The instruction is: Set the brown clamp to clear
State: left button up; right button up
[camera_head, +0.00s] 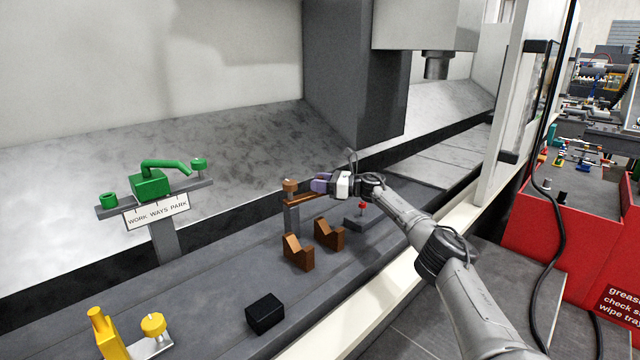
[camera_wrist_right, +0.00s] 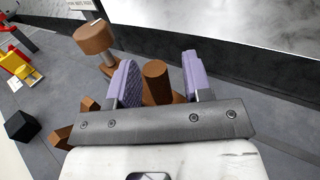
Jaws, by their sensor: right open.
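The brown clamp (camera_head: 299,200) sits on a grey post, with a round brown knob at its left end and a bar running right toward my right gripper (camera_head: 321,184). In the right wrist view its knob (camera_wrist_right: 95,38) is left of the fingers, and a brown cylindrical part (camera_wrist_right: 155,83) stands between the two purple fingers. My right gripper (camera_wrist_right: 160,80) is open around that part, with a gap visible on the right; contact on the left is unclear. Two brown V-shaped blocks (camera_head: 298,253) stand below the clamp. My left gripper is not in view.
A green clamp (camera_head: 150,184) sits on a post with a sign (camera_head: 157,214) reading "WORK WAYS PARK". A yellow clamp (camera_head: 108,335) and a black block (camera_head: 265,313) are in front. A red-knobbed piece (camera_head: 361,207) is close to my right arm. A machine column (camera_head: 350,80) rises behind.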

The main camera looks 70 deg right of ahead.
jog(key=shift+s, duration=0.2)
jog(key=shift+s+d+f+b, duration=0.2)
jog(key=shift+s+b, duration=0.1)
jog(key=shift+s, duration=0.25)
jog(key=s+d+b, duration=0.1)
jog(key=s+b, duration=0.8)
jog(key=s, duration=0.3)
jog(key=shift+d+r, duration=0.2)
jog(key=shift+d, duration=0.15)
jog(key=shift+s, duration=0.1)
dwell(0.5)
